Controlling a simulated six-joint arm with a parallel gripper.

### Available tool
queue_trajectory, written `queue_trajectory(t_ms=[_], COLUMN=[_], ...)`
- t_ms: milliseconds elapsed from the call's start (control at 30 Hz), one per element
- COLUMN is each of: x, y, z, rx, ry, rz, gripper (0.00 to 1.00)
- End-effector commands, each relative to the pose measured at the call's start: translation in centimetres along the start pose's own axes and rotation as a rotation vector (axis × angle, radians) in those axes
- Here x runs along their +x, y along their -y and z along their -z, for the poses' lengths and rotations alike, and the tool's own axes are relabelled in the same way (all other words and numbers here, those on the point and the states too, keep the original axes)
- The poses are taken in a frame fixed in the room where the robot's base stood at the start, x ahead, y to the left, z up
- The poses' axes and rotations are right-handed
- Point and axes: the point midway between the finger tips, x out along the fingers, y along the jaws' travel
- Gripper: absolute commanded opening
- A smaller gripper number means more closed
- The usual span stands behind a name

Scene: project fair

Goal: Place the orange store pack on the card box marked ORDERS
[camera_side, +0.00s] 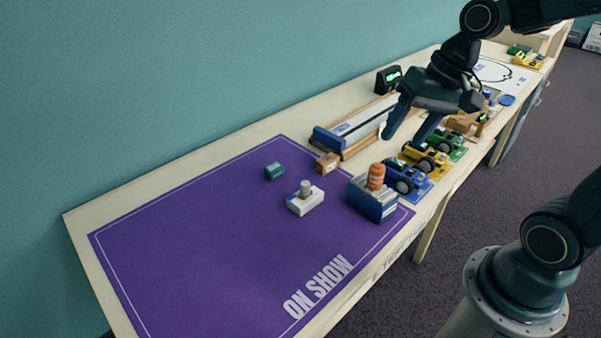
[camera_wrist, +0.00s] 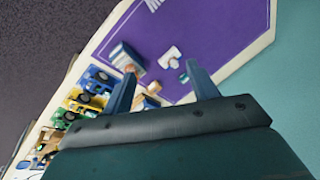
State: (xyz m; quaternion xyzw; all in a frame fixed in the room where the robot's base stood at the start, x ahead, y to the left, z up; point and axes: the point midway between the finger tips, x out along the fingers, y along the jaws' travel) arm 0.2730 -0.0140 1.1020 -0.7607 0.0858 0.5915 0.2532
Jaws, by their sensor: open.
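An orange ribbed cylinder (camera_side: 376,177), which looks like the store pack, stands upright on a blue and grey block (camera_side: 371,200) at the right end of the purple mat. It also shows in the wrist view (camera_wrist: 130,69). A small brown card box (camera_side: 327,163) sits at the mat's far right edge, by the end of a wooden track; no ORDERS marking is readable. It seems to show between my fingers in the wrist view (camera_wrist: 154,87). My gripper (camera_side: 404,137) is open and empty, above the table beyond the orange cylinder, apart from both.
A white block with a grey knob (camera_side: 305,199) and a teal block (camera_side: 275,171) stand on the purple mat (camera_side: 200,250). Blue, yellow and green toy cars (camera_side: 425,159) line the front edge. The wooden track (camera_side: 360,127) lies behind. The mat's left is clear.

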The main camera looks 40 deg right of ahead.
Motion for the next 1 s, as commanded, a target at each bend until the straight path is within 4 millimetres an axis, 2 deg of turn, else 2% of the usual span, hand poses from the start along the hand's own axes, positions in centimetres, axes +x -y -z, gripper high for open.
queue_trajectory(t_ms=[200,500,700,1000], x=[-2.9,-5.7,-6.4,-6.5], y=[0.2,-0.9,-1.6,-1.7], z=[-3.1,-6.8,-7.9,-8.0], rx=[-0.213,-0.448,-0.520,-0.532], ry=[-0.095,-0.201,-0.233,-0.237], rz=[-0.049,-0.098,-0.112,-0.115], gripper=[0.59,0.59,0.59,0.59])
